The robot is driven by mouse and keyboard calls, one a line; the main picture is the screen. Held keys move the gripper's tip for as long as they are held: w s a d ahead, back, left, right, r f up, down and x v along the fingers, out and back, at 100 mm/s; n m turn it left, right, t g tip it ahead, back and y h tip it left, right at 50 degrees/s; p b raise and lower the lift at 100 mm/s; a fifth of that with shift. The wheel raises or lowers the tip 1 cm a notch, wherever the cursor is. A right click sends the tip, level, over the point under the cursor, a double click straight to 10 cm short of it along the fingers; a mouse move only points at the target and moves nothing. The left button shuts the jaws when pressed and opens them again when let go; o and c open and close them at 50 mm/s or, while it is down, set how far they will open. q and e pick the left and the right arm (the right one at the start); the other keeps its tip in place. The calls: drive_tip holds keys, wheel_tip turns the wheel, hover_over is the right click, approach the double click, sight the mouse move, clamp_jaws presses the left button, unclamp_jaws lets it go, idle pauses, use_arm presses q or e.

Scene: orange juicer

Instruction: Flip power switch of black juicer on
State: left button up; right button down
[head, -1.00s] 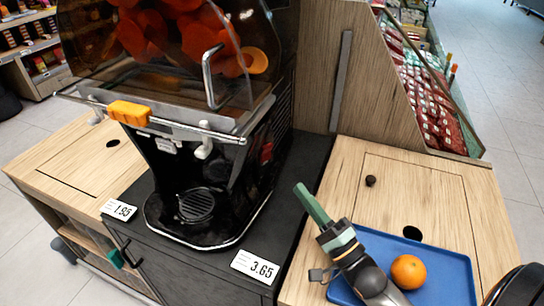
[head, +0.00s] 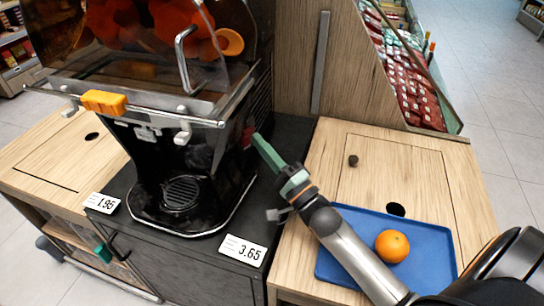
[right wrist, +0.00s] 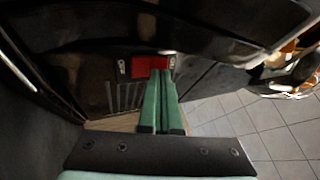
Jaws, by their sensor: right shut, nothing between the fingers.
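The black juicer (head: 178,165) stands on a dark counter, with oranges behind its clear cover. In the right wrist view its red power switch (right wrist: 144,67) sits on the dark side panel, between small white marks. My right gripper (head: 260,144) is shut and empty, its green fingers pointing at the juicer's right side. In the wrist view the fingertips (right wrist: 161,73) overlap the right part of the switch and hide some of it. I cannot tell whether they touch it.
A blue tray (head: 345,278) with an orange (head: 392,246) lies on the wooden counter below my right arm. Price tags (head: 243,250) stand along the dark counter's front. A wooden panel (head: 292,60) rises behind the juicer's right side.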

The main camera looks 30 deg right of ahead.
drive_tip(key=shift+w+a+r, duration=0.1)
drive_tip(key=shift+w+r, duration=0.05)
drive_tip(key=shift+w, duration=0.15)
drive_tip(key=shift+w+r+p, duration=0.15)
drive_tip(key=shift+r+p, duration=0.35)
drive_tip(key=shift+p, duration=0.75)
drive_tip(key=shift+f+g, duration=0.2)
drive_tip(key=shift+g, duration=0.1)
use_arm(q)
drive_tip(key=shift+s+a+r, duration=0.15)
drive_tip(key=shift+s+r, duration=0.05)
drive_tip(key=shift+r, duration=0.45)
